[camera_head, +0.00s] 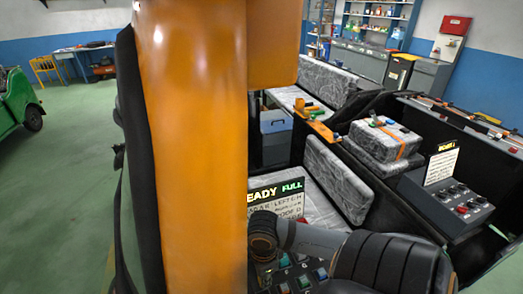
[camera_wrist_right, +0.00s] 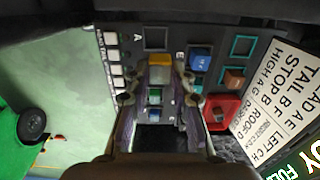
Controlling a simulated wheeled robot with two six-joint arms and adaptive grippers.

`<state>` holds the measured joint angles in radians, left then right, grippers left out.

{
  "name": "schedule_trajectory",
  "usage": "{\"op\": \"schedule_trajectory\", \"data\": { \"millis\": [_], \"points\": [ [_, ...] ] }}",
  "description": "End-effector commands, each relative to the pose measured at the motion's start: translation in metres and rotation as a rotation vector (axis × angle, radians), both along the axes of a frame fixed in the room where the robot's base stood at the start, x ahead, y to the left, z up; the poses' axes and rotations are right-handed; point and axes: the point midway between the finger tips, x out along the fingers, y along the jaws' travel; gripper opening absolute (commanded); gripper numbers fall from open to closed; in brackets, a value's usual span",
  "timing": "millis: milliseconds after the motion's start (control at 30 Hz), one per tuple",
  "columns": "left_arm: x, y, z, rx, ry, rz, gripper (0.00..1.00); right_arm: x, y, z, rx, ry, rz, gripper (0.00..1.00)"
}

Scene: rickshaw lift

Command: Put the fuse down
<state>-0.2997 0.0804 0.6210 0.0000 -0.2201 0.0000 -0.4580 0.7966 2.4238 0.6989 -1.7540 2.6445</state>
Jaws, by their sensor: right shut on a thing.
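My right gripper (camera_wrist_right: 160,80) is shut on a yellow fuse (camera_wrist_right: 160,60), which sits between its fingertips in the right wrist view. It is over a black fuse panel (camera_wrist_right: 178,38) with lettered, outlined slots. I cannot tell whether the fuse touches the panel. Empty slots show above the fuse and at upper right. A blue fuse (camera_wrist_right: 200,61) and a brownish-red fuse (camera_wrist_right: 233,78) are right of the gripper. Green and blue pieces (camera_wrist_right: 154,97) show between the fingers, lower down. In the head view my arm covers much of the panel (camera_head: 268,284). My left gripper is not in view.
A red block (camera_wrist_right: 221,109) lies beside the right finger. A white lettered card (camera_wrist_right: 285,100) and a lit display (camera_head: 278,192) stand by the panel. An orange post (camera_head: 195,150) blocks the head view's middle. Grey seats (camera_head: 338,178) and another control box (camera_head: 455,205) are at right.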

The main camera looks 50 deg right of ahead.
Motion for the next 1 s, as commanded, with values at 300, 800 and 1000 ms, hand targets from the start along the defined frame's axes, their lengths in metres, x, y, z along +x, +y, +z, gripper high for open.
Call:
{"op": "schedule_trajectory", "data": {
  "millis": [300, 800, 1000],
  "points": [
    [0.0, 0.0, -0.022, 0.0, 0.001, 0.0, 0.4, -0.008, 0.003, -0.033, 0.013, 0.005, -0.013, 0.11],
    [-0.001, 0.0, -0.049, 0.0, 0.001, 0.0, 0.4, -0.008, 0.003, -0.093, 0.012, 0.006, -0.012, 0.11],
    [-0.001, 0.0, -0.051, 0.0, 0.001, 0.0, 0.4, -0.008, 0.002, -0.104, 0.008, 0.004, -0.007, 0.11]
  ]
}}
